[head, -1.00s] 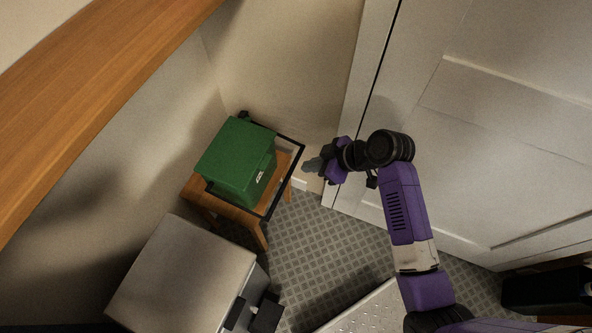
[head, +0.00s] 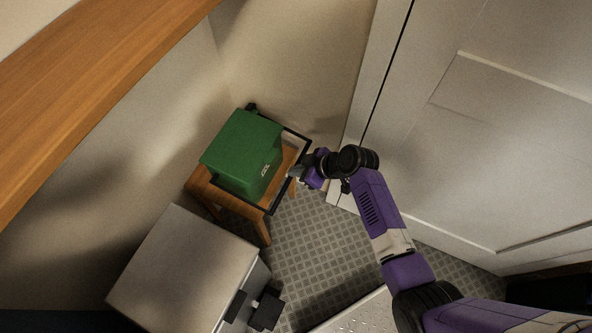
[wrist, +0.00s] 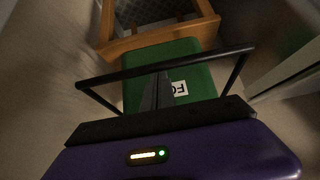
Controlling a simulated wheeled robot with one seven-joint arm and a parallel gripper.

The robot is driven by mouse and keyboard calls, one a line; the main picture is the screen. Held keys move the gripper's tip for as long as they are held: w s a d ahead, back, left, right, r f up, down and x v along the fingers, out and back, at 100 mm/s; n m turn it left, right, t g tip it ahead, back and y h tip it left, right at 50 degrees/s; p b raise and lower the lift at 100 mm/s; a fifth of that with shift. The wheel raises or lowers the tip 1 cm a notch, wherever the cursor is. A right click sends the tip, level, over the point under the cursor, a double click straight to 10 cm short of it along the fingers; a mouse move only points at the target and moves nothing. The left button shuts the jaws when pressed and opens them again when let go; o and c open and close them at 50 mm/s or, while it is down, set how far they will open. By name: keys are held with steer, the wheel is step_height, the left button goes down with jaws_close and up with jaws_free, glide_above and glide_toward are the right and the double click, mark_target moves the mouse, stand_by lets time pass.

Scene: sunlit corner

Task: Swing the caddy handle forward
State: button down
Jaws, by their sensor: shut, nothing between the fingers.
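The caddy is a green box (head: 242,155) with a white label, standing on a small wooden stool (head: 229,208). Its black U-shaped handle (head: 281,196) sticks out to the right, with its crossbar clear of the box. In the head view my gripper (head: 294,173) is at the middle of the crossbar, on its right side. In the wrist view the shut, empty fingers (wrist: 156,92) point at the green caddy (wrist: 199,80), and their tips end at the handle crossbar (wrist: 200,58). I cannot tell whether they touch it.
A grey box-like cabinet (head: 185,272) with dark handles stands in front of the stool. A white panelled door (head: 490,140) is to the right. A wooden ledge (head: 90,90) runs across the upper left. Patterned floor (head: 325,235) is clear between stool and door.

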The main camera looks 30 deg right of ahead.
steer(key=shift+f, duration=0.1)
step_height(320, 180, down, 8)
steer(key=w+t+y+b, duration=0.1)
steer(key=t+b, duration=0.1)
steer(key=b, duration=1.2)
steer(key=shift+w+a+y, duration=0.15)
steer(key=shift+a+y, duration=0.25)
steer(key=shift+a, duration=0.05)
